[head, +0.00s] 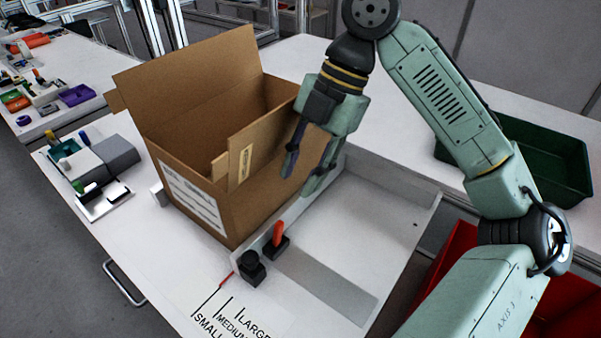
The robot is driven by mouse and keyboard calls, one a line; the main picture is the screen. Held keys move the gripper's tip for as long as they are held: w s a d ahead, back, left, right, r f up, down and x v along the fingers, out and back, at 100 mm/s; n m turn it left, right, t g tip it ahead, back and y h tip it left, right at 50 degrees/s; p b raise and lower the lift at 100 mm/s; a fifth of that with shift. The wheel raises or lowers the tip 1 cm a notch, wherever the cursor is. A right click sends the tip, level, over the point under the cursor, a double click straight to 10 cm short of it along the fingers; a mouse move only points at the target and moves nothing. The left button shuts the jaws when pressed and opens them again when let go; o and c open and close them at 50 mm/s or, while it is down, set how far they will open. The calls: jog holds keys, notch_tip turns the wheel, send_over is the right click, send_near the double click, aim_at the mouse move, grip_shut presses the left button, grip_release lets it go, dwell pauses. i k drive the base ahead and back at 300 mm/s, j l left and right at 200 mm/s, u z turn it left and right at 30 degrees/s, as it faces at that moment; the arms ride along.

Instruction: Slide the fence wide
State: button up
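The fence (238,257) is a low pale wall running along the right side of the open cardboard box (217,211). A black knob (251,266) and an orange lever on a black base (278,236) sit near its front end. A red pointer (225,281) at that end is by the SMALL line of the printed scale (229,314). My gripper (299,183) hangs above the fence, behind the lever, with its fingers apart and nothing visible between them. I cannot tell whether a finger touches the box or fence.
The white surface (345,240) right of the fence is clear, with a grey strip (320,287) across it. A green bin (560,165) and a red bin (455,255) stand at right. Grey and black devices (105,160) lie left of the box.

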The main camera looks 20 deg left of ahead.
aim_at(245, 259)
jog(key=k, duration=1.5)
